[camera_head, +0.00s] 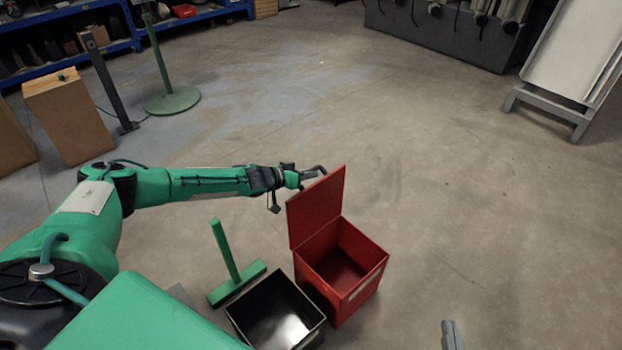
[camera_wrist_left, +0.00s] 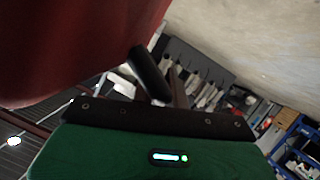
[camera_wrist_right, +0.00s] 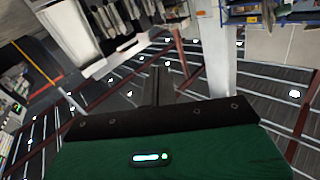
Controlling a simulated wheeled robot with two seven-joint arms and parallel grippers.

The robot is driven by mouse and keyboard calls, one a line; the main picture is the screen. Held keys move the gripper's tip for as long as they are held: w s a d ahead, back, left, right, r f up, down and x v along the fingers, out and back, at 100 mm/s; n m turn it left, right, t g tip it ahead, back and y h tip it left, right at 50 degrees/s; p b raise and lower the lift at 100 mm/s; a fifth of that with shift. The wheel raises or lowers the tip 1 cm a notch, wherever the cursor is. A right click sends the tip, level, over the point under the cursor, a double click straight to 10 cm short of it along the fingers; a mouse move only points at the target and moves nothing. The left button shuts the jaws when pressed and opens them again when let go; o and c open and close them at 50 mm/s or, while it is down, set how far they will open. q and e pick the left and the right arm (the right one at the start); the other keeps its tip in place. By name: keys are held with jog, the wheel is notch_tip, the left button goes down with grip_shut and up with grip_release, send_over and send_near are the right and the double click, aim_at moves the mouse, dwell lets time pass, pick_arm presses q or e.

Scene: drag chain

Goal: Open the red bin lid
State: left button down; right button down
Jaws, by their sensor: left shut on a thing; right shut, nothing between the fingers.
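The red bin (camera_head: 367,285) stands on the floor right of centre in the head view. Its red lid (camera_head: 318,208) stands up, tilted, along the bin's left side, and the inside of the bin shows empty. My left gripper (camera_head: 316,171) is at the lid's upper edge, shut on the lid, with the fingertips partly hidden behind it. In the left wrist view the lid (camera_wrist_left: 70,45) fills the upper left, close to the dark fingers (camera_wrist_left: 150,75). My right gripper (camera_wrist_right: 157,85) is shut and empty; a grey tip (camera_head: 450,335) shows at the head view's bottom edge, apart from the bin.
A black open bin (camera_head: 234,312) stands just left of the red bin. A green stand (camera_head: 226,252) with an upright post is behind it. A wooden box (camera_head: 70,118) and a round-based green post (camera_head: 171,101) are further back. The floor right of the red bin is clear.

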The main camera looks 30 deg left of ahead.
pick_arm(q)
jog(key=shift+a+f, duration=0.15)
jog(key=shift+a, duration=0.1)
pick_arm(e)
jog(key=shift+w+d+r+t, duration=0.15)
jog(key=shift+w+r+t, duration=0.05)
jog(key=shift+r+t, duration=0.25)
pick_arm(q)
jog(key=c, duration=1.4)
grip_release()
